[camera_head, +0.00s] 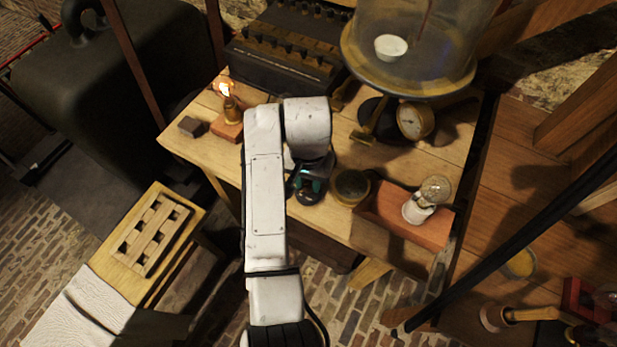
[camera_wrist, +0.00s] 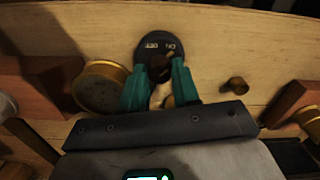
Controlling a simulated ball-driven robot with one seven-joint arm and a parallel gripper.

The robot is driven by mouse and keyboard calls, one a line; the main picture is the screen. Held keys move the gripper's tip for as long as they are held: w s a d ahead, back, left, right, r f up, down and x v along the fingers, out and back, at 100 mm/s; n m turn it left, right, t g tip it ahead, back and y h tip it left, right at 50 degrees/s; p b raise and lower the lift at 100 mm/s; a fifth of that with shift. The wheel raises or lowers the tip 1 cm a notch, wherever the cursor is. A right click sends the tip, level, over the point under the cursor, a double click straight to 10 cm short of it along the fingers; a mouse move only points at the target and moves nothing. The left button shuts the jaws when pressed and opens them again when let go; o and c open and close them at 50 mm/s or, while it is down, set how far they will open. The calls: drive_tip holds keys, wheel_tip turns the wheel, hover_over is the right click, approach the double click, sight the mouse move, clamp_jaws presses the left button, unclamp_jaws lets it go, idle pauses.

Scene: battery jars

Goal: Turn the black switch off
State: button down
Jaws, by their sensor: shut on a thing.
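The black switch (camera_wrist: 151,46) is a round black disc on the wooden table, with ON and OFF lettering upside down in the wrist view. Its dark knob (camera_wrist: 160,68) stands between my green fingertips. My gripper (camera_wrist: 160,78) is shut on this knob. A light mark shows by the knob towards the ON lettering, but I cannot tell the exact setting. In the head view my gripper (camera_head: 308,184) is at the table's front edge, and it covers most of the switch (camera_head: 308,198).
A round brass-rimmed instrument (camera_head: 352,187) stands close right of my gripper. Further right a bulb (camera_head: 435,189) stands on a reddish wooden block (camera_head: 385,212). A gauge (camera_head: 414,120) and glass bell jar (camera_head: 415,45) are behind. A lit lamp (camera_head: 228,97) stands left.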

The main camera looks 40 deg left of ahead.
drive_tip(key=shift+r+n+p, duration=0.15)
drive_tip(key=shift+n+p, duration=0.25)
drive_tip(key=shift+p, duration=0.05)
drive_tip(key=shift+w+r+n+p, duration=0.1)
drive_tip(key=shift+n+p, duration=0.85)
drive_tip(key=shift+n, duration=0.05)
drive_tip(key=n+p, duration=0.3)
drive_tip(key=n, duration=0.2)
drive_tip(key=n+p, duration=0.1)
drive_tip(key=n, duration=0.5)
drive_tip(key=n+p, duration=0.1)
drive_tip(key=n, duration=0.3)
drive_tip(key=c, duration=0.8)
unclamp_jaws()
drive_tip(key=shift+f, duration=0.2)
